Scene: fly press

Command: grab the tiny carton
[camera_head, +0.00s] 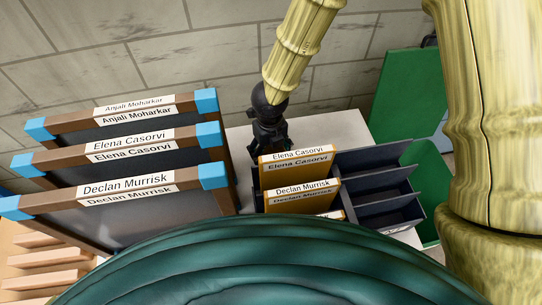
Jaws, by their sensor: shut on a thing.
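Small yellow-brown cartons with white name labels stand in a dark divided rack (374,160). One is labelled Elena Casorvi (292,174), and one in front of it is labelled Declan Murrisk (300,202). The edge of a third label shows below them. My black gripper (268,142) points down at the back left end of the Elena Casorvi carton. It is shut on a tiny carton. The fingertips and the grasp are mostly hidden, so I cannot tell clearly which carton is held.
Large framed screens with brown rails and blue corners stand at the left, labelled Anjali Moharkar (134,114), Elena Casorvi (130,146) and Declan Murrisk (126,188). The rack's right compartments look empty. A white top (345,127) shows behind it. Green panels (408,95) stand at right, before a grey block wall (120,60).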

